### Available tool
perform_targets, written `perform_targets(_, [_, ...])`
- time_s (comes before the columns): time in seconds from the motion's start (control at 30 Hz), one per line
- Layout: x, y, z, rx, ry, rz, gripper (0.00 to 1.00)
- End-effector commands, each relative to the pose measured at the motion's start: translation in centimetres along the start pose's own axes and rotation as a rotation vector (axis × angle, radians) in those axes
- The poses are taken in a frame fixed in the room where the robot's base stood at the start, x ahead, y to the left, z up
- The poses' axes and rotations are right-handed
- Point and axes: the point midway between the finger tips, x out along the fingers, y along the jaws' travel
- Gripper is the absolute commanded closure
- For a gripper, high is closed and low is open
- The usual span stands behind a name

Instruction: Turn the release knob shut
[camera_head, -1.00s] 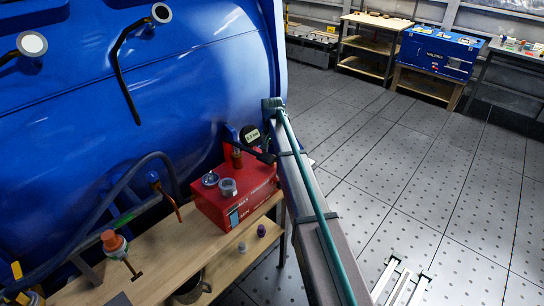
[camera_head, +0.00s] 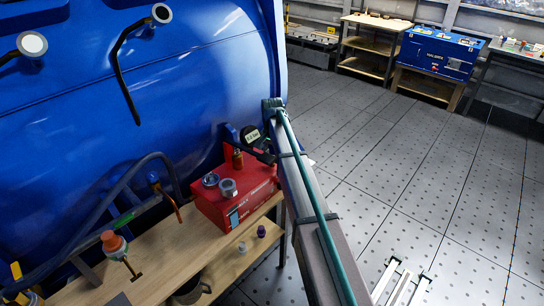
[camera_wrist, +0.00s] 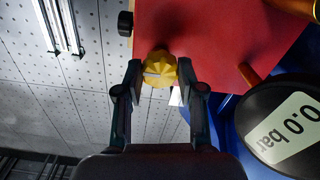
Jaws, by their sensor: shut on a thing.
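The release knob (camera_wrist: 159,69) is yellow and ribbed, with a pale line across its face. It sits at the edge of a red box (camera_wrist: 205,35) in the wrist view. My gripper (camera_wrist: 159,67) has one dark finger on each side of the knob and is shut on it. In the head view the red box (camera_head: 222,205) stands on a wooden bench; the knob is hidden there behind the box and my arm. A round gauge (camera_wrist: 290,127) beside the box reads 0.0 bar in the wrist view.
A large blue tank (camera_head: 190,75) rises behind the bench (camera_head: 165,262). Perforated floor (camera_head: 420,170) is open at right.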

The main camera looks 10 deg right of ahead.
Motion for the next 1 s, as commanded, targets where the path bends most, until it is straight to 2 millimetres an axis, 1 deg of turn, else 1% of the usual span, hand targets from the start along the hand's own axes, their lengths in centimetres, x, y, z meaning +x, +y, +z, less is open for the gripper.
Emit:
perform_targets(0.03, [-0.1,0.0,0.0,0.002,0.001,-0.001,0.58])
perform_targets(0.17, [0.0,0.0,0.0,0.001,0.001,-0.001,0.37])
perform_targets(0.47, [-0.1,0.0,0.0,0.0,0.0,0.0,0.36])
perform_targets(0.57, [-0.4,0.0,0.0,0.0,0.001,-0.001,0.36])
perform_targets(0.67, [-1.4,0.0,0.0,0.0,0.001,-0.001,0.36])
perform_targets(0.77, [-2.8,-0.1,-0.1,0.0,0.002,-0.002,0.36])
perform_targets(1.0, [-7.5,-0.1,-0.1,0.0,0.002,-0.002,0.36])
